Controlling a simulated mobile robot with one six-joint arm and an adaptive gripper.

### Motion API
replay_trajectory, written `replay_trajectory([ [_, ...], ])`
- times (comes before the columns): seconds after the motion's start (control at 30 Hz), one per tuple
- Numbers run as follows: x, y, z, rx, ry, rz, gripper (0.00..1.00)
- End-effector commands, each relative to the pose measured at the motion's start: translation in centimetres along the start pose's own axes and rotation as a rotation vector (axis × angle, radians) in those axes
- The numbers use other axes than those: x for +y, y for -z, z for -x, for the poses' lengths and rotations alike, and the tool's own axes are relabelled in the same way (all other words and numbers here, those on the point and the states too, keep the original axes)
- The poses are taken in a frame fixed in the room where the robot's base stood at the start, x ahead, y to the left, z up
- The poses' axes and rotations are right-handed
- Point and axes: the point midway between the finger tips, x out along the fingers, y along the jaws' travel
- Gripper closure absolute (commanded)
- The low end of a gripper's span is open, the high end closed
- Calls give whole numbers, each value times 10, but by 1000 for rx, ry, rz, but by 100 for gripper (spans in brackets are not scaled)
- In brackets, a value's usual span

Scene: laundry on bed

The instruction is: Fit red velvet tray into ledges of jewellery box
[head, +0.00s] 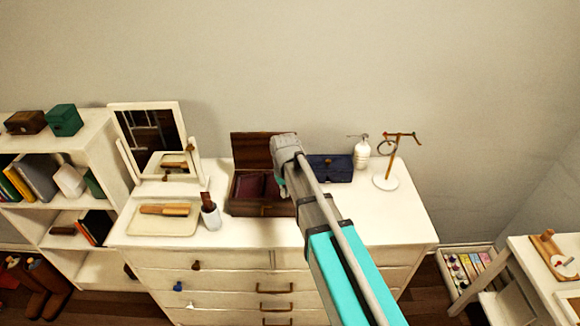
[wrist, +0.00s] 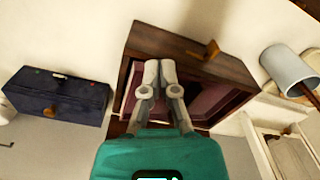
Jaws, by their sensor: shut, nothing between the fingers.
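The brown wooden jewellery box (head: 255,210) stands on the white dresser with its lid up at the back. Dark red velvet (head: 249,186) shows inside it. In the wrist view the box (wrist: 205,58) is seen from above, with the dark red velvet (wrist: 208,103) at an angle inside; I cannot tell clearly whether it rests on the ledges. My gripper (wrist: 159,66) is shut and empty, with its fingertips over the box opening. I cannot tell whether they touch the velvet.
A dark blue box (head: 335,170), a white bottle (head: 361,155) and a jewellery stand (head: 388,182) are to the right. A cup with a brush (head: 211,215), a cream tray (head: 150,225) and a mirror (head: 150,130) are to the left. The dresser's front right is clear.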

Motion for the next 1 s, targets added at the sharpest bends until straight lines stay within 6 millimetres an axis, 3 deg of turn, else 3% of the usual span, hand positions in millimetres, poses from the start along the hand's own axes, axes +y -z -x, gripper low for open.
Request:
replay_trajectory([
  [0.5,45,73,34,0,0,428,100],
  [0.7,55,84,39,0,0,518,100],
  [1.0,57,86,39,0,0,540,100],
])
